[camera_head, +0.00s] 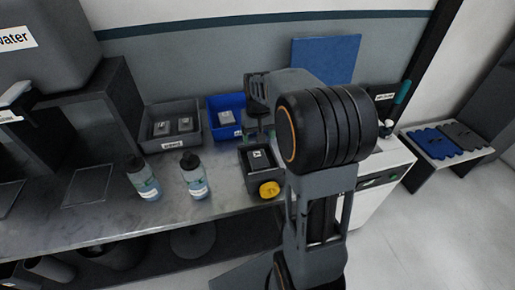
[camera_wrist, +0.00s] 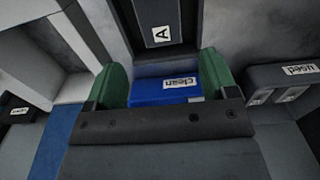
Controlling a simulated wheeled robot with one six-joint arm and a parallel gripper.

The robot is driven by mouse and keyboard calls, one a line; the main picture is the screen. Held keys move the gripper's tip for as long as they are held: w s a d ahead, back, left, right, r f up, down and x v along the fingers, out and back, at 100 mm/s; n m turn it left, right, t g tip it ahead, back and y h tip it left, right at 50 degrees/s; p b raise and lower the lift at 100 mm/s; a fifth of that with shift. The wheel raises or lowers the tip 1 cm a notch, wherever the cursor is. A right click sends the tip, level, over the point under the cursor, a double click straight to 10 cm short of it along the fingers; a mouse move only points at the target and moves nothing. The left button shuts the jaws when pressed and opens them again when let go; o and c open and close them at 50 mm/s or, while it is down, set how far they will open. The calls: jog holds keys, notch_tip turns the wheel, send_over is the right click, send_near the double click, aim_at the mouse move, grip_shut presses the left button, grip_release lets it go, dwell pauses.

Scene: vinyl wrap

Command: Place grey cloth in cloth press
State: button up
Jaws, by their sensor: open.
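In the head view a dark box with a yellow knob, apparently the cloth press (camera_head: 268,187), stands on the bench below my gripper (camera_head: 255,130). A dark grey piece with a white label (camera_head: 258,158) lies in its open top. The wrist view shows this label as "A" (camera_wrist: 160,35); I cannot tell whether the piece is the grey cloth. My gripper's green fingers (camera_wrist: 163,64) are spread apart with nothing between them, above the bench beside the box. The blue bin marked "clean" (camera_wrist: 150,98) lies beyond the fingers, partly hidden by my gripper.
A grey bin (camera_head: 163,147) with two light grey labelled pieces stands left of the blue bin (camera_head: 216,104). Two bottles (camera_head: 194,176) (camera_head: 143,178) stand on the bench left of the box. A white cabinet (camera_head: 385,180) is at right. Blue (camera_head: 435,142) and grey pads lie on a far-right stand.

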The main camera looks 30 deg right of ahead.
jog(key=s+a+r+n+t, duration=0.1)
jog(key=s+a, duration=0.3)
jog(key=s, duration=0.4)
jog(key=s+a+r+n+t, duration=0.1)
jog(key=s+a+t, duration=0.1)
jog(key=s+a, duration=0.3)
jog(key=s, duration=0.2)
jog(key=shift+s+a, duration=0.2)
jog(key=shift+s, duration=0.2)
